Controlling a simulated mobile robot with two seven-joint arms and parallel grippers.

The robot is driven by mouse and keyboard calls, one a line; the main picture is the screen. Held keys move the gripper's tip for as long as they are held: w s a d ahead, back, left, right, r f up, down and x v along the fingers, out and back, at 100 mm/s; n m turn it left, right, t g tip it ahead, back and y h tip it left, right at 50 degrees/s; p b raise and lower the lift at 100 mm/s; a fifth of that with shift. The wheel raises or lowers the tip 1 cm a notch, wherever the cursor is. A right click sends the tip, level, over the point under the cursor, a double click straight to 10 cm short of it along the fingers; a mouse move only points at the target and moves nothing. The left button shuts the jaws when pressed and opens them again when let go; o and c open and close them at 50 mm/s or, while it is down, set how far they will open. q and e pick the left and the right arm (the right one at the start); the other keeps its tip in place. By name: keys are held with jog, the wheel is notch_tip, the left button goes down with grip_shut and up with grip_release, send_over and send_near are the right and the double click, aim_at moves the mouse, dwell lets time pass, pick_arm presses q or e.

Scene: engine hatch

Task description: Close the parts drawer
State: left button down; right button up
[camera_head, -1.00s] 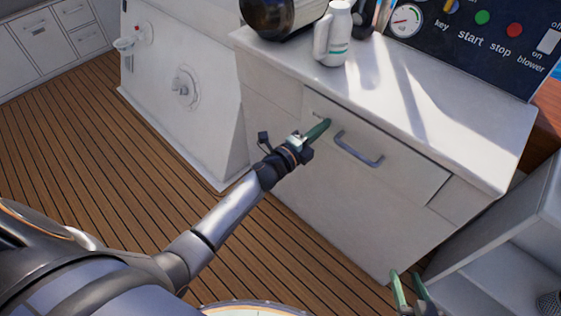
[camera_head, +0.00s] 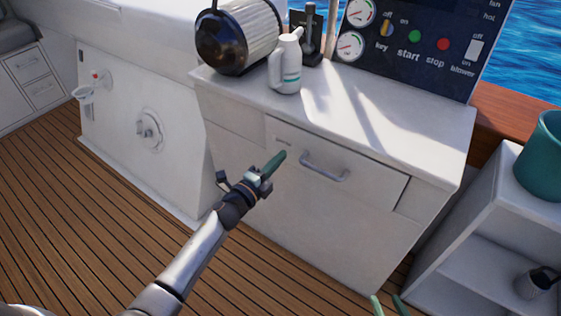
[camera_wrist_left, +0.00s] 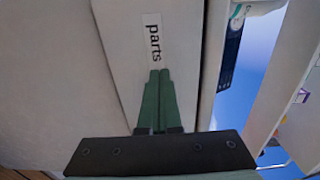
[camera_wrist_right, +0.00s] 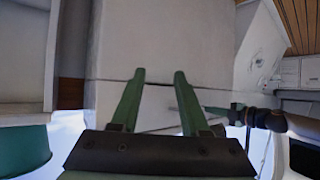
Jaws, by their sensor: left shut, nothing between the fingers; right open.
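The parts drawer (camera_head: 375,187) is a white front with a grey bar handle (camera_head: 323,170), high in the white cabinet. In the head view it looks flush or nearly so; a thin dark line runs along its top edge. Its "parts" label (camera_wrist_left: 153,38) shows in the left wrist view. My left gripper (camera_head: 281,155) is shut and empty, its green fingertips close to the drawer front just below the label, left of the handle. I cannot tell whether they touch. My right gripper (camera_wrist_right: 160,76) is open and empty, low in front of the cabinet; its fingertips show at the head view's bottom edge.
On the countertop (camera_head: 350,110) stand a white bottle (camera_head: 286,65) and a black-and-white cylinder (camera_head: 235,38), with a switch panel (camera_head: 415,40) behind. A white shelf unit (camera_head: 480,225) with a teal pot (camera_head: 541,160) stands at the right. The wooden floor (camera_head: 90,215) at left is clear.

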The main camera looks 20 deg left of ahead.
pick_arm(q)
jog(key=p+v, duration=0.1)
jog(key=v, duration=0.9)
pick_arm(e)
jog(key=s+f+g, duration=0.2)
jog(key=s+f, duration=0.1)
pick_arm(q)
jog(key=s+d+f+n+g+y, duration=0.1)
jog(key=s+d+f+n+g, duration=0.2)
jog(key=s+n, duration=0.35)
jog(key=s+d+f+n+g+y, duration=0.1)
jog(key=s+f+n+g, duration=0.1)
jog(key=s+f+n, duration=0.35)
jog(key=s+d+f+n+g, duration=0.2)
jog(key=s+n+g, duration=0.1)
jog(key=s+n, duration=0.5)
jog(key=s+a+r+y+p, duration=0.1)
jog(key=s+a+r+p, duration=0.1)
jog(key=r+p, duration=1.2)
jog(key=a+p, duration=0.1)
jog(key=p, duration=0.4)
pick_arm(e)
notch_tip(320, 180, up, 14)
jog(key=s+d+m+h, duration=0.1)
jog(key=d, duration=0.1)
jog(key=shift+s, duration=0.25)
